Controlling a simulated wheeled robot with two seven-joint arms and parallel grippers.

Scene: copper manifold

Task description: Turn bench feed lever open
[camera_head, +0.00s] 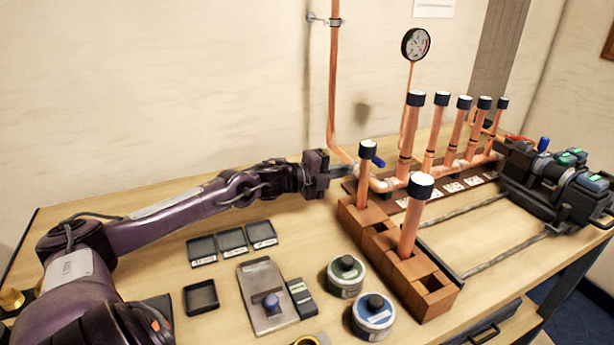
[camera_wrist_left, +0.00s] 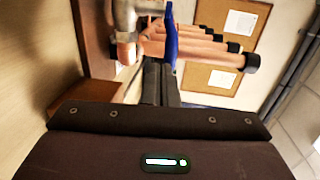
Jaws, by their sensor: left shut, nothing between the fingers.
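The bench feed lever (camera_head: 378,161) is a small blue handle at the feed end of the copper manifold (camera_head: 382,183), beside the foot of the wall riser pipe. It also shows in the left wrist view as a blue upright bar (camera_wrist_left: 171,40) just beyond the fingertips. My left gripper (camera_head: 347,170) reaches in from the left with its fingers shut and empty, pointing at the lever. In the left wrist view its fingers (camera_wrist_left: 160,80) lie close together, their tips near or against the lever; contact cannot be told. My right gripper does not show.
A brown block rack (camera_head: 436,298) holding capped copper pipes stands in front of the manifold. Two round tins (camera_head: 346,276), small black trays (camera_head: 201,297) and a metal plate (camera_head: 259,290) lie nearer. A black clamp machine (camera_head: 545,185) with rails stands right. A gauge (camera_head: 416,44) rises behind.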

